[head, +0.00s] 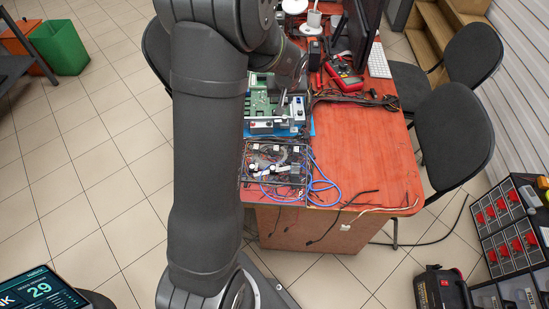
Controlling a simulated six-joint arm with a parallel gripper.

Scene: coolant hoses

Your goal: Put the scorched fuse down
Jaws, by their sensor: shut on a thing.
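My gripper (283,103) is small and partly hidden in the head view, at the end of my dark arm. It is low over the open unit with a green circuit board (262,98), close to the unit's front edge. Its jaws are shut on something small. The scorched fuse cannot be made out apart from the jaws. The unit has a pale front panel and stands on a blue mat (312,124) on the red-orange table (365,150). My arm hides the unit's left side. Whether the gripper touches the unit cannot be told.
A wired module (275,168) with blue cables (322,187) lies at the table's near left. A red multimeter (343,78), dark leads and a keyboard (377,61) lie further back. The table's right middle is clear. Chairs (436,128) stand to the right.

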